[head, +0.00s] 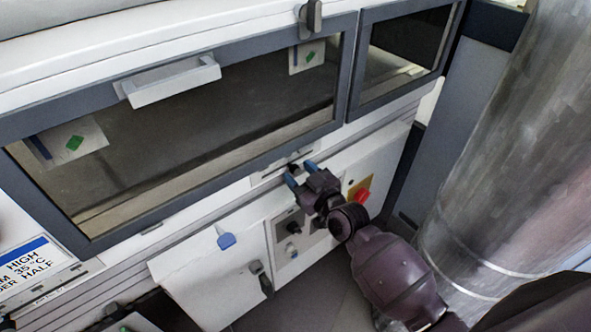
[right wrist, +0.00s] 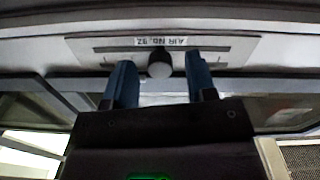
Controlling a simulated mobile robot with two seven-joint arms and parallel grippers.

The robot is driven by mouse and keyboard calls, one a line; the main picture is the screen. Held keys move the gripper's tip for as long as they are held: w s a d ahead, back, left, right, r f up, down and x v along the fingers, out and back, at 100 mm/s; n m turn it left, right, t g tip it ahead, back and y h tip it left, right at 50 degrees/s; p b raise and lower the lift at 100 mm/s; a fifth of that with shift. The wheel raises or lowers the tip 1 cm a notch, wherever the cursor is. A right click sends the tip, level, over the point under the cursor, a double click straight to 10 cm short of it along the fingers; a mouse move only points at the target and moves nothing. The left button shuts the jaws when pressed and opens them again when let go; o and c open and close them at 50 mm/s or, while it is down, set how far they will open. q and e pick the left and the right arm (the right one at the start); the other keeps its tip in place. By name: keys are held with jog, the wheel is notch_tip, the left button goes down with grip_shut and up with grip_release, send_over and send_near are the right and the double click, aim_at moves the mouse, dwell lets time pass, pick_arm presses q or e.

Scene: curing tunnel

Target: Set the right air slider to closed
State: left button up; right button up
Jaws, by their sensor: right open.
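The right air slider (right wrist: 103,49) is a pale plate with a slot and a dark, round-ended knob (right wrist: 160,68). Its label shows upside down in the right wrist view and seems to read "AIR No." and a number. The knob stands near the middle of the slot. My right gripper (right wrist: 159,60) is open, with one blue finger on each side of the knob and a visible gap to both. In the head view my right gripper (head: 300,172) is at the front strip below the big window and hides part of the slider plate (head: 268,177). My left gripper is out of view.
Below my right gripper is a control panel (head: 283,256) with dark knobs and a red button (head: 362,196) on a yellow plate. A white door with a blue tab (head: 226,240) is to its left. A large metal duct (head: 500,150) stands at the right.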

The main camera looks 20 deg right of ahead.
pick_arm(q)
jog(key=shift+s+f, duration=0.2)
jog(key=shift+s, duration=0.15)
pick_arm(e)
jog(key=shift+x, duration=0.95)
